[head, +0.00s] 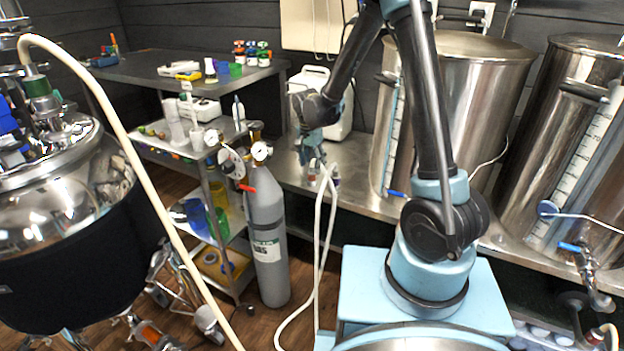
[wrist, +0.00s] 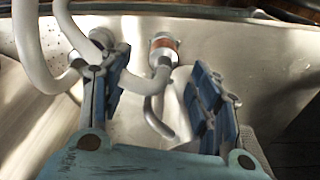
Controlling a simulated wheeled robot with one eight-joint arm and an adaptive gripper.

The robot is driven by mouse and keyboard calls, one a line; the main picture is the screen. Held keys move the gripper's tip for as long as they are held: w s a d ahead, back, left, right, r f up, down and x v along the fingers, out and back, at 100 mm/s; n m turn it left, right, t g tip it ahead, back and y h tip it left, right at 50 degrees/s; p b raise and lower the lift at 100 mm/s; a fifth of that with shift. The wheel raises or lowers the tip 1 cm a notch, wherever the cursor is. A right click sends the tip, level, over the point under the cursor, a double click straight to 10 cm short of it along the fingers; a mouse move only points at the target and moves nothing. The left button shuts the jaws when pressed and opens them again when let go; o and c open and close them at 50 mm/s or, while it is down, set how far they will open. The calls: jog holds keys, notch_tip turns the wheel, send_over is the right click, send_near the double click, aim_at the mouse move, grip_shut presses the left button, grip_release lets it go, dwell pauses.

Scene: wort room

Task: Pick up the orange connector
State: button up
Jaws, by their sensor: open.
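The orange connector (wrist: 164,46) shows in the wrist view as a short silver fitting with a dull orange band, on or just above the shiny metal surface. A grey curved piece (wrist: 154,113) runs down from it. My gripper (wrist: 158,72) is open, with one blue finger on each side of the connector's line. The connector appears just beyond the fingertips, in the gap; I cannot tell whether anything touches.
White hose (wrist: 32,55) loops close by the left finger, with another silver fitting (wrist: 101,38) beside it. In the head view, the hose (head: 318,225) hangs over the bench edge. Large steel kettles (head: 455,75) stand right of my gripper, a white jug (head: 340,110) behind it, a grey gas cylinder (head: 266,235) left.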

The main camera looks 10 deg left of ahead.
aim_at(312, 172)
jog(key=shift+w+f, duration=0.15)
jog(key=shift+f, duration=1.45)
jog(key=shift+w+f, duration=0.15)
jog(key=shift+f, duration=1.4)
jog(key=c, duration=1.2)
